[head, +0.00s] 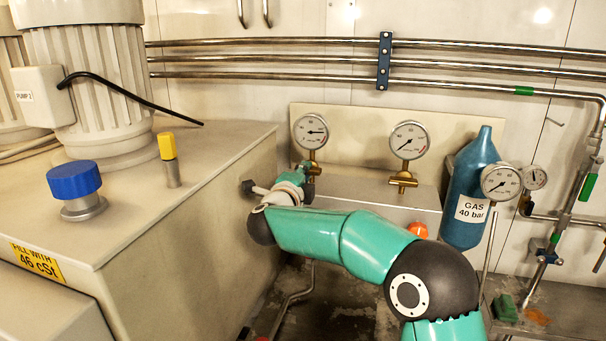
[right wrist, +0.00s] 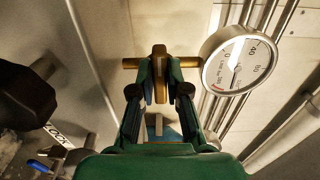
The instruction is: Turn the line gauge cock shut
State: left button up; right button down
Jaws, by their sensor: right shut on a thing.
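The left round gauge (head: 311,131) stands on a brass stem in front of a beige back plate, its needle pointing right. Its cock is mostly hidden behind my right gripper (head: 303,178) in the head view. In the right wrist view the brass cock (right wrist: 160,53) shows as a bar lying across the picture with a short upright handle in its middle. My right gripper (right wrist: 160,88) has its two green fingers shut on that handle, one on each side. The gauge (right wrist: 240,64) shows just to the right. My left gripper is not in view.
A second gauge (head: 409,140) with a brass cock (head: 403,180) stands to the right. Beyond it are a blue gas bottle (head: 470,190) and another gauge (head: 500,182). The beige tank (head: 200,215) stands close on the left. A black knob (right wrist: 35,95) shows at left in the wrist view.

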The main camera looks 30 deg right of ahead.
jog(key=c, duration=1.2)
grip_release()
jog(key=shift+w+f, duration=0.1)
jog(key=shift+w, duration=0.05)
jog(key=shift+o, duration=0.2)
jog(key=shift+a, duration=0.1)
jog(key=v, duration=1.2)
